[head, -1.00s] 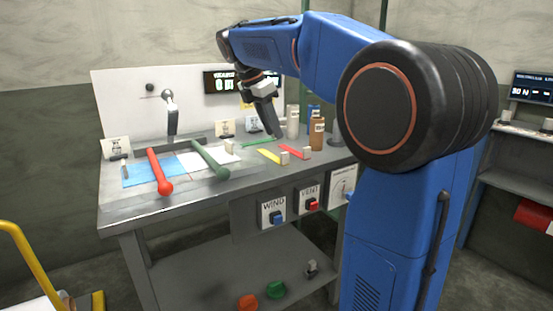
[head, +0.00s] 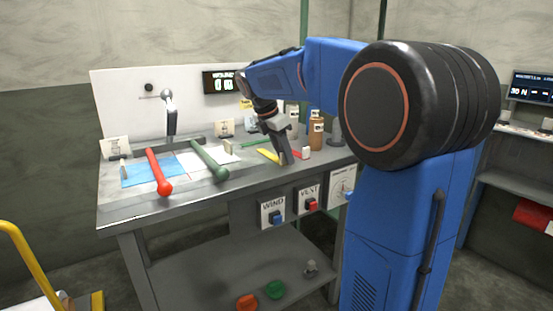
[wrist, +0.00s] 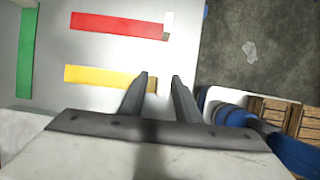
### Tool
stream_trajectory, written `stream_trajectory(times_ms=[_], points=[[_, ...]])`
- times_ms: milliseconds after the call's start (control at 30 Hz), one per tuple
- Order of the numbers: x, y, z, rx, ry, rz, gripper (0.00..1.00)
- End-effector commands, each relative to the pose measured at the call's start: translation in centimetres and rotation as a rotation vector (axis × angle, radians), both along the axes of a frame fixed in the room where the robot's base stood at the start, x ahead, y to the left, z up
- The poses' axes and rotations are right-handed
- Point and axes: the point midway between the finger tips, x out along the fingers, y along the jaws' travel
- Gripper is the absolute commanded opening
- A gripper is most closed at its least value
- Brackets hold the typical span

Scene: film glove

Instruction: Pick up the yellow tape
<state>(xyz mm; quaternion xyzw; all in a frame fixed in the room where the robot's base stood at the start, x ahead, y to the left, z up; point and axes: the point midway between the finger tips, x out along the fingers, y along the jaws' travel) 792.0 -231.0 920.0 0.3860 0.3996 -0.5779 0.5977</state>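The yellow tape (head: 267,155) is a flat strip on the grey bench. In the wrist view the yellow tape (wrist: 105,76) lies level, its right end with a small tan piece beside my left finger. My gripper (head: 285,160) points down at the tape's near end in the head view and hides the small block there. In the wrist view my gripper (wrist: 161,77) has its two fingers apart, with a pale end piece partly visible between them. I cannot tell how high the fingertips are above the bench.
A red strip (wrist: 117,25) and a green strip (wrist: 26,52) lie near the yellow one. A red-handled tool (head: 158,170) and a green-handled tool (head: 208,158) lie to the left. Brown bottle (head: 316,133) stands behind. The bench's front edge is close.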

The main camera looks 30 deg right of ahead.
Motion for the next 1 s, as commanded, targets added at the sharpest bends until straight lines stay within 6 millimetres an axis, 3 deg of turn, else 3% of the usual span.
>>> stream_trajectory(times_ms=[200, 333, 733, 1000], points=[[0.0, 0.0, 0.0, 0.0, 0.0, 0.0, 0.3], [0.0, 0.0, 0.0, 0.0, 0.0, 0.0, 0.0], [0.0, 0.0, 0.3, 0.0, -0.001, 0.0, 0.0], [0.1, 0.0, 4.4, -0.001, -0.004, -0.001, 0.0]])
